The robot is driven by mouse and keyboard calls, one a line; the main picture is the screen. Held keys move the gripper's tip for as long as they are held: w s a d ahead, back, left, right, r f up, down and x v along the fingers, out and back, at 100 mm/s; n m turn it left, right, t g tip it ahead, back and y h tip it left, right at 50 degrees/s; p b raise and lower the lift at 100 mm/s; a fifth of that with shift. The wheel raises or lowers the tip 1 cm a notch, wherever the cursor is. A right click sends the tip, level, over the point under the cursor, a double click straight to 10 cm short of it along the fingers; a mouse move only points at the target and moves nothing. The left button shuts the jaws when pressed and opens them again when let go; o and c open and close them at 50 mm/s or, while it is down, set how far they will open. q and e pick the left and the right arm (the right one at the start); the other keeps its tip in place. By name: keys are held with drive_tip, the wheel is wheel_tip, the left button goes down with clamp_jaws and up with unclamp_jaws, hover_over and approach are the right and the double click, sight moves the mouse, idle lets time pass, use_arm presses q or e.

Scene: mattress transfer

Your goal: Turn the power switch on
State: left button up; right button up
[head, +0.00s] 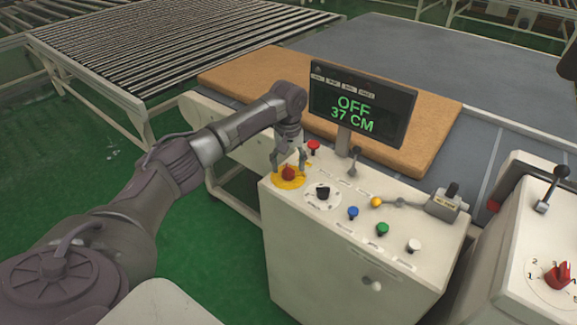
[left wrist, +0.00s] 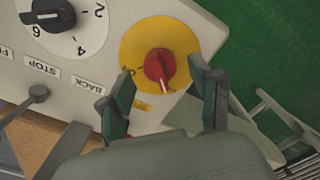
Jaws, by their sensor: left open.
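The power switch (head: 288,173) is a red rotary knob on a round yellow plate (head: 276,182) at the left corner of the white control console (head: 330,240). In the left wrist view the red knob (left wrist: 158,66) with its white pointer line sits on the yellow plate (left wrist: 140,45). My left gripper (head: 289,162) is open over the switch. In the left wrist view its two fingers (left wrist: 165,88) stand on either side of the knob, apart from each other. I cannot tell whether either touches it. The display (head: 361,105) reads "OFF" and "37 CM". My right gripper is not in view.
The console also carries a black dial (head: 323,193), a red button (head: 313,147), blue (head: 353,212), green (head: 382,229) and white (head: 413,246) buttons, and levers. A second console (head: 535,250) stands at the right. A brown mattress (head: 245,75) lies behind the display.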

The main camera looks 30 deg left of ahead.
use_arm(q)
drive_tip(key=shift+f, duration=0.8)
drive_tip(key=shift+c, duration=0.2)
drive_tip(key=c, duration=1.1)
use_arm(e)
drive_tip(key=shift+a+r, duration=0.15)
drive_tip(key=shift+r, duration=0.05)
